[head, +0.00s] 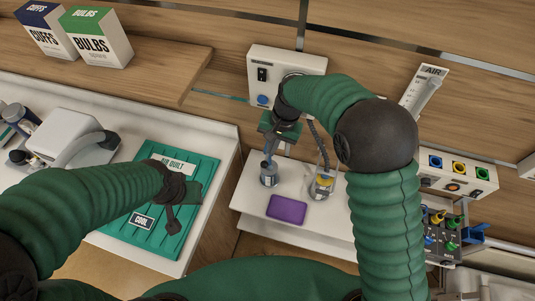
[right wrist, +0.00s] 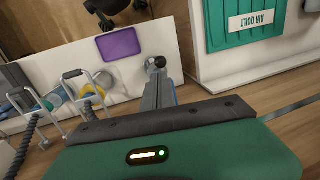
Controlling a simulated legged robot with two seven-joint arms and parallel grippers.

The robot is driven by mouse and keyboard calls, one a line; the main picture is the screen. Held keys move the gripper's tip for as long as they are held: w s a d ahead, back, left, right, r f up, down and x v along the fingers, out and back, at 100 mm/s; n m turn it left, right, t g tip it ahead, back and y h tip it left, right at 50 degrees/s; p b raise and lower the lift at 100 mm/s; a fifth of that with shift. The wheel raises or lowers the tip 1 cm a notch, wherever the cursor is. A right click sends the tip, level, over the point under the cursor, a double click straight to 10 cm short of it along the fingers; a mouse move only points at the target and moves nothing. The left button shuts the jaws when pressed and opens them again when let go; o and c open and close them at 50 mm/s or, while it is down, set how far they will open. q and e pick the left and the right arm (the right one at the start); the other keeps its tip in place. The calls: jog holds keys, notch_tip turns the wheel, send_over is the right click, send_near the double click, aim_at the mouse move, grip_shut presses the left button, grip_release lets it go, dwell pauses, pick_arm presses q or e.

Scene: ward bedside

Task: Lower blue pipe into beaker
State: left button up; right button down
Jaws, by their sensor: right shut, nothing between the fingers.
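A small metal beaker (head: 268,179) stands on the white bedside top, left of a purple pad. My right gripper (head: 269,157) is just above the beaker and points down at it. A slim blue-grey length runs from the gripper to the beaker's mouth; I cannot tell whether it is the blue pipe or my fingers. In the right wrist view the closed grey fingers (right wrist: 160,92) reach toward the dark round beaker top (right wrist: 155,64). They are shut with nothing held. My left gripper (head: 178,205) hangs over a teal quilt pack; its jaw state is unclear.
A wire-handled jar with yellow (head: 323,183) stands close on the right. A white box (head: 285,75) is behind. The teal pack (head: 190,172) lies left. A rack of coloured fittings (head: 440,232) is at right.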

aim_at(266, 162)
jog(key=f, duration=0.2)
jog(key=a+f+p, duration=0.1)
jog(key=f, duration=0.1)
jog(key=f+p, duration=0.1)
jog(key=shift+a+f, duration=0.35)
jog(key=shift+f, duration=0.05)
jog(key=shift+f+p, duration=0.3)
jog(key=shift+f, duration=0.15)
jog(key=shift+d, duration=0.15)
